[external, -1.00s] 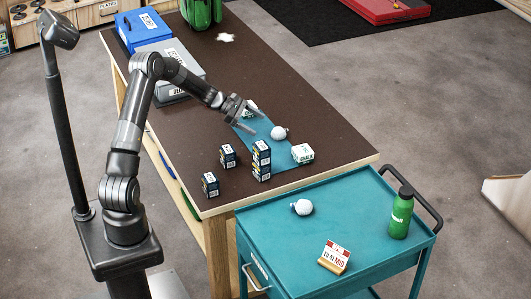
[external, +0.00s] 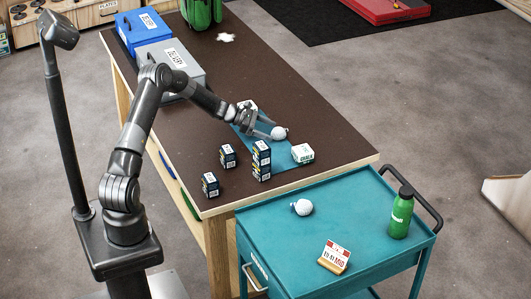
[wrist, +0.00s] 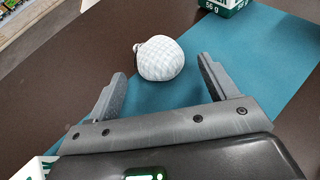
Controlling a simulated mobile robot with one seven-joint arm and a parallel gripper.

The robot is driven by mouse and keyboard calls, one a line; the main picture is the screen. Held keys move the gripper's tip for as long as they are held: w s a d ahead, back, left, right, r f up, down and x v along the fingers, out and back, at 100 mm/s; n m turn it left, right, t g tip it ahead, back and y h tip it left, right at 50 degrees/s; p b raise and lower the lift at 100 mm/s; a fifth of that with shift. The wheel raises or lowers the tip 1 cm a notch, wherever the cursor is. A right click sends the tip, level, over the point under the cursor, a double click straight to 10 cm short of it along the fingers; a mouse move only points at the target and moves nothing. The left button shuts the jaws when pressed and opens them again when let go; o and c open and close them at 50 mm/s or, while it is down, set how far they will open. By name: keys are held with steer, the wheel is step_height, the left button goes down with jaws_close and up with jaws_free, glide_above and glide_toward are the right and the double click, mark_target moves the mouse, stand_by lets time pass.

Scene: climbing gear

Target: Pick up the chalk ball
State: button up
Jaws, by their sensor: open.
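A white chalk ball (external: 279,133) lies on the blue mat (external: 283,158) on the brown table. A second white ball (external: 302,207) lies on the teal cart. My gripper (external: 268,130) is low over the mat at the ball on the table. In the wrist view the textured white ball (wrist: 160,59) sits ahead of and between the two open fingers (wrist: 162,82). There is a gap to each finger, and nothing is held. The external view does not show clearly how far the fingers reach around the ball.
A white chalk box (external: 303,153) stands right of the ball, and another (external: 247,106) behind my gripper. Small dark boxes (external: 261,160) stand in front, some stacked. A green bottle (external: 401,213) and a sign (external: 334,257) stand on the cart (external: 375,235).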

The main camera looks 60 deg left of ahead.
mark_target(274, 133)
steer(key=x, duration=0.3)
steer(key=shift+d, duration=0.1)
steer(key=c, duration=1.1)
